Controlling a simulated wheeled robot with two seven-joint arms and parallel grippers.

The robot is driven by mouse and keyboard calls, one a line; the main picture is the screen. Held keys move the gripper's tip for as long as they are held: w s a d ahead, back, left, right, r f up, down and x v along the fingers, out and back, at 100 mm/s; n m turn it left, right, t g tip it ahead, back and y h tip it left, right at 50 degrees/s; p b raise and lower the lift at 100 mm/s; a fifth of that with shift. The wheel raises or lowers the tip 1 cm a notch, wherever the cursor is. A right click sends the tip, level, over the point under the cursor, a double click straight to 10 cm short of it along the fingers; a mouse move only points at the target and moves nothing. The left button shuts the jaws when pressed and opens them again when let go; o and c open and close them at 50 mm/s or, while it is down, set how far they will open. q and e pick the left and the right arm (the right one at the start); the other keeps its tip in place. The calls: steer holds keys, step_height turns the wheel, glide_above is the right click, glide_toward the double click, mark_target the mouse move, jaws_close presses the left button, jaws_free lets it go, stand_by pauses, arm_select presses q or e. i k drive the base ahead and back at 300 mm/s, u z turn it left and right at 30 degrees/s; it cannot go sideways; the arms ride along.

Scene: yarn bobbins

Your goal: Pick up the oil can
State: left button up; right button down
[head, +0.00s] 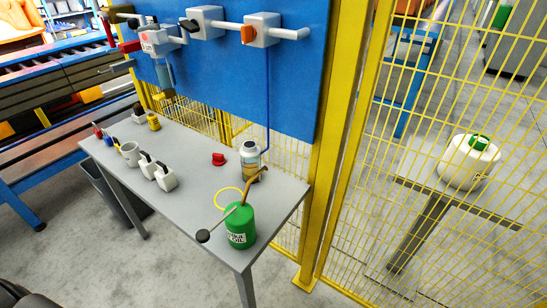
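The oil can (240,225) is green with a white label and a bent brown spout. It stands upright near the front right corner of the grey table (198,198). A thin lever with a dark round end sticks out from it to the left, over the table's edge. Neither of my grippers shows in the head view.
A blue panel (240,70) and yellow mesh fence (430,150) border the table.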

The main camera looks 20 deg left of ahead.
mark_target(240, 224)
steer(key=u, duration=2.55)
steer(key=k, duration=1.5)
steer(key=z, duration=1.9)
steer(key=i, duration=0.5)
steer(key=z, duration=0.05)
